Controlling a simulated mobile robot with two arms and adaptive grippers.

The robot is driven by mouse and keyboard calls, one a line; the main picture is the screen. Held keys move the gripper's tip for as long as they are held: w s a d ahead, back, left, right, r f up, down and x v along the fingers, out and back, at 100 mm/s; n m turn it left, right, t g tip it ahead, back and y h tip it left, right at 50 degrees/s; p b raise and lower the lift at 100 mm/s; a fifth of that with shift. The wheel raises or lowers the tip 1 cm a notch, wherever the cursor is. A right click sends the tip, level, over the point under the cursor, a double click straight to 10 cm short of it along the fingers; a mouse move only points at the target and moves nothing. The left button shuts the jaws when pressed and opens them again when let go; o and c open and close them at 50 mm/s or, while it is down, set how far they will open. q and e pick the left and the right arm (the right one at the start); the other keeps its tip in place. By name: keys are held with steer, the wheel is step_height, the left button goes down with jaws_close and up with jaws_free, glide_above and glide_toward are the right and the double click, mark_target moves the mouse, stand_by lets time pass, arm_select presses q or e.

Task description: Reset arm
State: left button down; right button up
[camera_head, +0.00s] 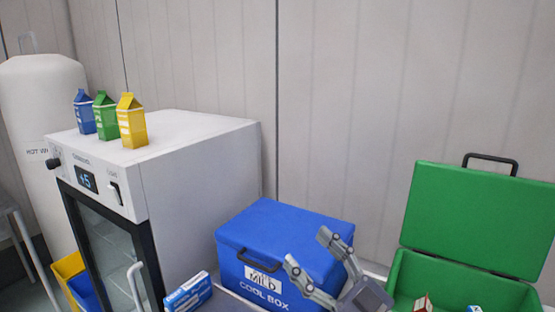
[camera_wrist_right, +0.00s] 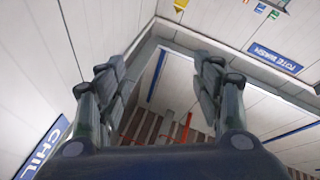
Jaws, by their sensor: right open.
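My right gripper (camera_head: 308,249) is in the lower middle of the head view, in front of the blue cool box (camera_head: 285,222), whose lid is shut. Its two fingers are spread apart with nothing between them. I cannot tell whether it touches the box. In the right wrist view the gripper (camera_wrist_right: 158,64) also shows open and empty, with walls and signs beyond it. My left gripper is not in view.
A white cabinet (camera_head: 200,160) with a glass door carries blue (camera_head: 84,113), green (camera_head: 106,117) and yellow (camera_head: 132,123) cartons. A green box (camera_head: 470,215) stands open at right with items inside. A blue-white packet (camera_head: 188,293) lies beside the cool box.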

steer(key=s+d+f+m+h, duration=0.3)
steer(key=d+f+m+h, duration=1)
steer(key=d+f+h, duration=0.4)
steer(key=s+a+f+n+g+y, duration=0.1)
steer(key=s+f+g, duration=0.5)
steer(key=s+f, duration=0.45)
steer(key=s+a+f+n+g, duration=0.1)
steer(key=s+a+f+g, duration=0.1)
steer(key=s+f+g, duration=0.8)
steer(key=s+f+t, duration=0.1)
steer(key=s+f, duration=0.2)
steer(key=f, duration=1)
steer(key=s+f+t, duration=0.1)
steer(key=s+f, duration=0.1)
steer(key=f, duration=1)
steer(key=s+d+f+g, duration=0.1)
steer(key=s+d+f, duration=0.2)
steer(key=s+f, duration=1.1)
steer(key=shift+s+f+n, duration=0.35)
steer(key=shift+s+n, duration=0.05)
steer(key=shift+s, duration=0.85)
